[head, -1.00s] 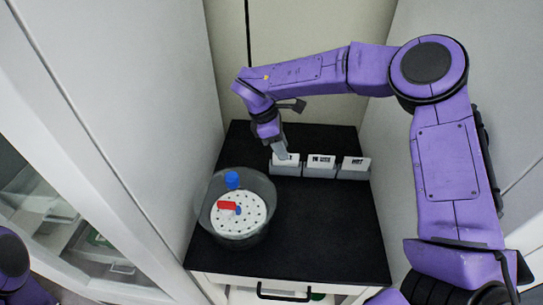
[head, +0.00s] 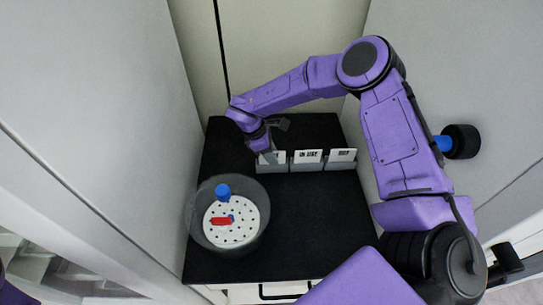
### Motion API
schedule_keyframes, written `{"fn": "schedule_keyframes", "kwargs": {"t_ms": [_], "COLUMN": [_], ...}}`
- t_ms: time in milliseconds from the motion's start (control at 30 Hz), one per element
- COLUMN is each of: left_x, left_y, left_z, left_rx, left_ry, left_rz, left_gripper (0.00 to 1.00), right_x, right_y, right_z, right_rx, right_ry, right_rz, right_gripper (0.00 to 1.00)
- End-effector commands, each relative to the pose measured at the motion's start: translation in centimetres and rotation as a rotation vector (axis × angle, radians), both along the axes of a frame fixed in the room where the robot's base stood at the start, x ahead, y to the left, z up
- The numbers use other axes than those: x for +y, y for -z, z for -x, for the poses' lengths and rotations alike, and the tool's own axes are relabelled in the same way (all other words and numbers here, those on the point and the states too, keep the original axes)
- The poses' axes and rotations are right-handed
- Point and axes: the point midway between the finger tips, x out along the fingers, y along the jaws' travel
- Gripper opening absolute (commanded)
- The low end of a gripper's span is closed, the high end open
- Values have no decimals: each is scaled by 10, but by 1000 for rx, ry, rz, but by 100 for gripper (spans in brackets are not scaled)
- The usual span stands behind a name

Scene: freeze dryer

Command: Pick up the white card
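Three white cards with dark print stand in a row of small grey holders on the black tabletop: a left card (head: 279,157), a middle card (head: 308,156) and a right card (head: 342,155). My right gripper (head: 269,155) points down at the left card, and its grey fingers cover part of that card. The left card appears to be in its holder (head: 273,168). The fingers are too small and overlapped to tell whether they are open or shut on it. My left gripper is out of view.
A round clear-walled container (head: 197,226) stands at the table's left with a white perforated disc (head: 240,236), a blue item (head: 222,190) and a red item (head: 220,221). The black tabletop (head: 310,220) is clear at front right. Grey walls close in on both sides.

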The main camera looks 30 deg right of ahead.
Motion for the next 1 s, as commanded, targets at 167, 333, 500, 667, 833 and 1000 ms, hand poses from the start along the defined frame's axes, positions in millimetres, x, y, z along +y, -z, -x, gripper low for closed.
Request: {"fn": "schedule_keyframes", "kwargs": {"t_ms": [167,333,500,667,833,1000], "left_x": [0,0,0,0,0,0], "left_y": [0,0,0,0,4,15], "left_z": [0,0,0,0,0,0], "left_rx": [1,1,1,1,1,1], "left_ry": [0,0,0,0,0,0], "left_rz": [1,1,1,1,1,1], "left_gripper": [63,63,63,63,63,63], "right_x": [-2,-1,-1,-1,-1,-1], "right_y": [3,3,3,2,-8,-42], "right_z": [1,1,1,1,0,-1], "right_rx": [-1,0,0,-1,-4,-8], "right_ry": [2,2,1,1,2,2], "right_rz": [0,-1,-1,-1,-1,-1], "right_gripper": [37,1,0,0,0,0]}}
